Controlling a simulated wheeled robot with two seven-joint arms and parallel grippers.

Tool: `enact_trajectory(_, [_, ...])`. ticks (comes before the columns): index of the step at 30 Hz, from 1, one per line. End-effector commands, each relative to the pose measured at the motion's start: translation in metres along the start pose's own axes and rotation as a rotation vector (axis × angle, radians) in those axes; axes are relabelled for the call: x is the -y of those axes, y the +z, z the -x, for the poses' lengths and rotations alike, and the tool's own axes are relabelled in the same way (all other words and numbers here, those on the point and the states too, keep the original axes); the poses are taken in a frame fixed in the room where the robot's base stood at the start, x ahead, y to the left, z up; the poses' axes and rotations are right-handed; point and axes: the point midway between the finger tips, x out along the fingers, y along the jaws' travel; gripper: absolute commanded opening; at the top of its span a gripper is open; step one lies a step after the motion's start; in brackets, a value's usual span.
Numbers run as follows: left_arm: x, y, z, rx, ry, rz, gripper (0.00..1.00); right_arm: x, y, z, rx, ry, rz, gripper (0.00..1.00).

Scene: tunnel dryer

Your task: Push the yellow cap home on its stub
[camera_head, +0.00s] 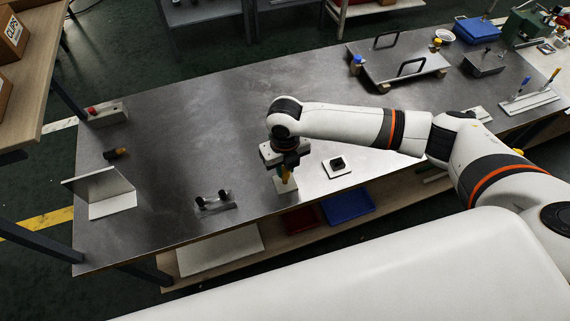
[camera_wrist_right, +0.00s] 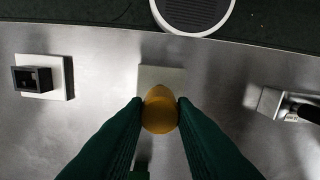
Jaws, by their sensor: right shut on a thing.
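The yellow cap (camera_wrist_right: 160,108) is between the green fingers of my right gripper (camera_wrist_right: 160,115) in the right wrist view. The gripper is shut on it. In the head view my right gripper (camera_head: 286,174) points down over a pale square plate (camera_head: 284,186) near the table's front edge. The yellow cap also shows there, low between the fingers (camera_head: 289,180). The plate shows behind the cap in the wrist view (camera_wrist_right: 160,74). The stub is hidden, so I cannot tell whether the cap touches it or how far on it is. My left gripper is not in view.
A white plate with a black socket (camera_head: 337,164) lies right of the gripper. A metal block with black knobs (camera_head: 213,202) lies left. An angle plate (camera_head: 104,193) stands farther left. A handled panel (camera_head: 405,67) is at back right. The middle of the metal table (camera_head: 210,125) is clear.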

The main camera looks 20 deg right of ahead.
Motion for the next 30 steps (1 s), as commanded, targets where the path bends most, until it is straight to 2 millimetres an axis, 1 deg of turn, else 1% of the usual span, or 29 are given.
enact_trajectory(8, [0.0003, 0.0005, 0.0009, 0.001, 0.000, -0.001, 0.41, 0.0001, 0.0000, 0.0005, 0.000, 0.000, 0.000, 0.02])
enact_trajectory(15, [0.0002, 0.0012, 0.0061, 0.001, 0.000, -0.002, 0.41, 0.0002, 0.0003, 0.0009, 0.000, -0.001, 0.000, 0.02])
enact_trajectory(30, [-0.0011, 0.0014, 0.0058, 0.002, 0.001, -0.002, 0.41, 0.0001, 0.0001, 0.0003, 0.000, 0.000, 0.000, 0.02])
